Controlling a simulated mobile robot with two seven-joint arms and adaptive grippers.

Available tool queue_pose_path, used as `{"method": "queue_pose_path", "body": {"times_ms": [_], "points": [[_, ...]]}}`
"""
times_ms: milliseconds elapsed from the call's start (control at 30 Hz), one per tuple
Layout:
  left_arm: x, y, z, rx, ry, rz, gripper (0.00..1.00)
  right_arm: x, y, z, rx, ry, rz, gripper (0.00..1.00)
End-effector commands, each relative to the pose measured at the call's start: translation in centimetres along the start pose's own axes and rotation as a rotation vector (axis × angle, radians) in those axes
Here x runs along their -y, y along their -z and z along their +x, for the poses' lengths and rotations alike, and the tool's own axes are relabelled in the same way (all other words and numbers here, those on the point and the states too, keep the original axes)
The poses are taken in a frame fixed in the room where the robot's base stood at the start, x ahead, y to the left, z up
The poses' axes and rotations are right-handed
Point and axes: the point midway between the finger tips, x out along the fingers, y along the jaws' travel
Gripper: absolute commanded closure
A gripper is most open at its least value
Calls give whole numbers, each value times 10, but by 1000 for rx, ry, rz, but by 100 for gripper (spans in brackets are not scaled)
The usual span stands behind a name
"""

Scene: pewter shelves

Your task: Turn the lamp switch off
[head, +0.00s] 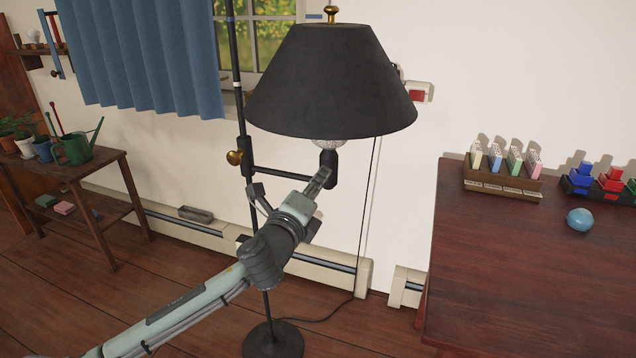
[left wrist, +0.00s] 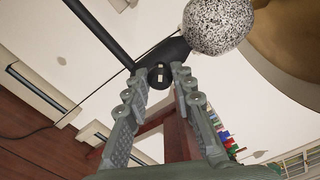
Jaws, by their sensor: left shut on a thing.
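The floor lamp has a wide black shade (head: 330,85), a thin black pole and a short side arm ending in a dark socket (head: 329,165). A speckled bulb shows under the shade and in the left wrist view (left wrist: 218,25). The lamp switch (left wrist: 159,75) is a small round black knob with pale marks on the socket's side. My left gripper (head: 323,176) reaches up to the socket from below. In the left wrist view its two fingers stand on either side of the knob, shut on it. The fingers mostly hide the switch in the head view. My right gripper is out of view.
A dark red table (head: 530,260) stands at right with a card rack (head: 502,180) and a blue ball (head: 580,219). A plant stand (head: 75,175) is at left. The lamp's round base (head: 273,340) and cord are on the floor. A baseboard heater runs along the wall.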

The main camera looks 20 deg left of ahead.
Motion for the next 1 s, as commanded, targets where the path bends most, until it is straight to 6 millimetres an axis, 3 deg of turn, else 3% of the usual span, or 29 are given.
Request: {"method": "queue_pose_path", "body": {"times_ms": [500,1000], "points": [[0,0,0,2,-2,-470,100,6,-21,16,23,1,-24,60],[0,0,0,1,-1,-697,100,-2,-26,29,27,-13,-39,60]]}}
